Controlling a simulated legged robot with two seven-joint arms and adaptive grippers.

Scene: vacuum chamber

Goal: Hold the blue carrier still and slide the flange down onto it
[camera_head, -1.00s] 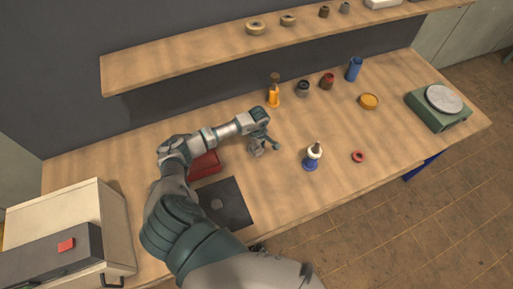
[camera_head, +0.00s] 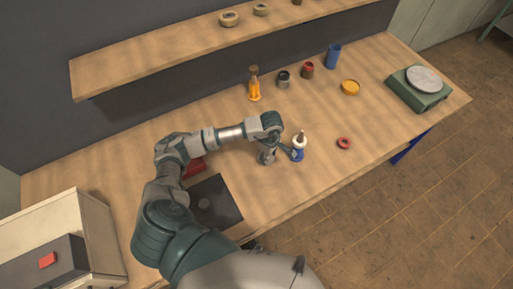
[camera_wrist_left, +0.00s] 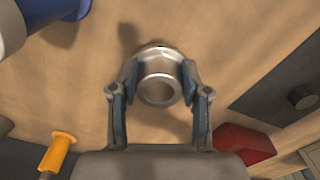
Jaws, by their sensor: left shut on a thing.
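The blue carrier (camera_head: 298,155) stands upright on the bench, with a white collar and a narrow dark tip above its blue base. Part of it shows at the top left of the left wrist view (camera_wrist_left: 14,30). My left gripper (camera_head: 279,156) is just left of the carrier in the head view. In the left wrist view, its two fingers (camera_wrist_left: 159,84) are shut on a shiny metal ring-shaped flange (camera_wrist_left: 159,54). The flange is beside the carrier, not around it. The gap to the bench is hard to judge. My right gripper is not in view.
A red ring (camera_head: 344,143) lies right of the carrier. A dark plate (camera_head: 222,207) and a red block (camera_head: 194,168) lie left. An orange bottle-like object (camera_head: 254,88), a blue cup (camera_head: 333,56) and a green scale (camera_head: 416,97) stand farther back. The bench's front right is clear.

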